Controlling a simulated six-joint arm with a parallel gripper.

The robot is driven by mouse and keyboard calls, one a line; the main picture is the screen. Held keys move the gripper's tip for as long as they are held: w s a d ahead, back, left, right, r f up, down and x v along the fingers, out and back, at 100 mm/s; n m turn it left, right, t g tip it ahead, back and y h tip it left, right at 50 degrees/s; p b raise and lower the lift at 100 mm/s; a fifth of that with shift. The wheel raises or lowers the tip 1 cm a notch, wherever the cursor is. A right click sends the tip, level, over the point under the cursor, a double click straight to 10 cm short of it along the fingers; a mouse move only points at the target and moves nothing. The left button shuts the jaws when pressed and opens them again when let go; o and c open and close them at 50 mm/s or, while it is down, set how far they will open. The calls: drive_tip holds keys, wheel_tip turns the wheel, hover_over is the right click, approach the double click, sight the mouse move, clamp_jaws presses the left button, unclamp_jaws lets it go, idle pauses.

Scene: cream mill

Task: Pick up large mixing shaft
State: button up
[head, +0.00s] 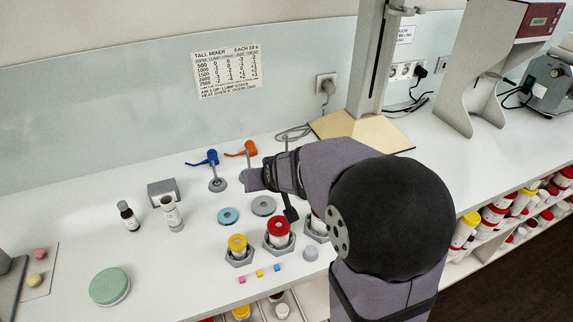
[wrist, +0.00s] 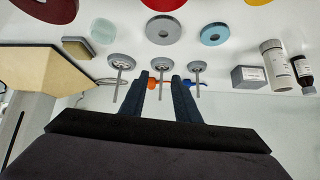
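Three grey mixing shafts, each a thin rod with a round disc at its foot, stand in a row. In the wrist view the left one (wrist: 121,63) has the widest disc, the middle one (wrist: 161,64) is smaller and the right one (wrist: 197,67) smallest. In the head view one shaft (head: 218,184) stands clear; the arm hides much of the others. My gripper (wrist: 161,80) is open, its dark fingers on either side of the middle rod in the picture; I cannot tell their depth. In the head view my gripper (head: 252,180) points left, low over the counter.
A blue handle (head: 205,158) and an orange handle (head: 241,149) lie behind the shafts. Yellow-topped (head: 237,243) and red-topped (head: 279,227) jars stand in front. A stand with a wooden base (head: 362,132) is behind. A grey block (head: 162,190) and bottles are left.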

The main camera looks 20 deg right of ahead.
drive_tip(key=w+d+m+t+h+b, duration=0.1)
drive_tip(key=w+d+t+h, duration=0.1)
drive_tip(key=w+d, duration=0.2)
drive_tip(key=w+d+f+m+t+h+b, duration=0.1)
drive_tip(key=w+d+t+h+b, duration=0.1)
drive_tip(key=w, duration=0.5)
drive_tip(key=w+d+f+m+t+h+b, duration=0.1)
drive_tip(key=w+d+t+h, duration=0.1)
drive_tip(key=w+d+t, duration=0.2)
drive_tip(key=shift+w+d+b, duration=0.35)
drive_tip(key=shift+w+d, duration=1)
drive_tip(key=shift+d, duration=0.1)
drive_tip(key=p+x, duration=0.1)
drive_tip(key=x, duration=0.3)
drive_tip(key=shift+w+d+p, duration=0.1)
drive_tip(key=shift+p, duration=0.3)
clamp_jaws()
